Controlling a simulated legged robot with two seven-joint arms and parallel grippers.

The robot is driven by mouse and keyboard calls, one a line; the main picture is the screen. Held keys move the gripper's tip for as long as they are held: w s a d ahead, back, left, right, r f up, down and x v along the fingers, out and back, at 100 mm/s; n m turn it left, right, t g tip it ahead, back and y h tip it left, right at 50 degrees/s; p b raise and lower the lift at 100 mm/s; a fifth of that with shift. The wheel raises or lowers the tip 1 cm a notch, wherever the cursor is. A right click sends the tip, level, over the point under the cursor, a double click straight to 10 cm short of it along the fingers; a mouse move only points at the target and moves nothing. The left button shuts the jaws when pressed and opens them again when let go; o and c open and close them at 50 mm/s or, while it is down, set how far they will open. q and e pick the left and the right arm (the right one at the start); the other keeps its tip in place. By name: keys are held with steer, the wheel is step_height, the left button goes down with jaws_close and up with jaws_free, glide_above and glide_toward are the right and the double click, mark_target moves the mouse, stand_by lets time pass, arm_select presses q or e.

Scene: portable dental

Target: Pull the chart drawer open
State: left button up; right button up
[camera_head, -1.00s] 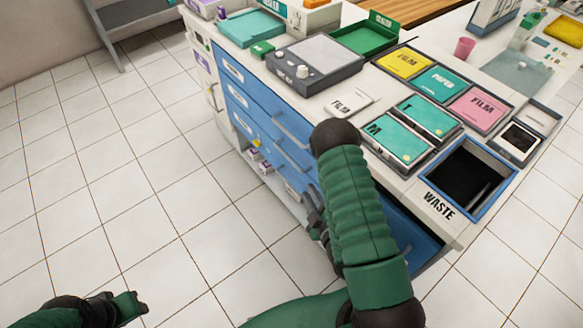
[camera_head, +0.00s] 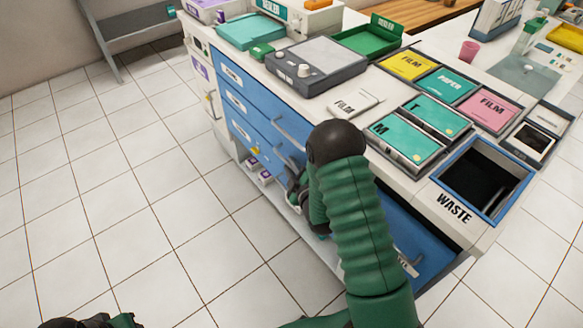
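The cabinet has a stack of blue drawers (camera_head: 243,103) at the left of its front, with pale labels too small to read and bar handles (camera_head: 290,133). Another blue drawer front (camera_head: 425,247) with a label shows at the lower right, partly behind my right arm. I cannot tell which is the chart drawer. My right gripper (camera_head: 296,188) is close to the lower part of the left drawer stack. Its fingers are dark and partly hidden by my forearm, so grip and contact are unclear. My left gripper (camera_head: 108,322) is at the bottom left edge, away from the cabinet.
The worktop holds a grey device (camera_head: 316,65), film and paper trays (camera_head: 440,84), a green tray (camera_head: 367,40) and a waste bin opening (camera_head: 482,178). Small boxes (camera_head: 257,170) sit on a low shelf. The tiled floor (camera_head: 120,190) left of the cabinet is clear.

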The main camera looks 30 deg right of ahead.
jaws_close()
steer(key=shift+s+f, duration=0.1)
stand_by(1.2)
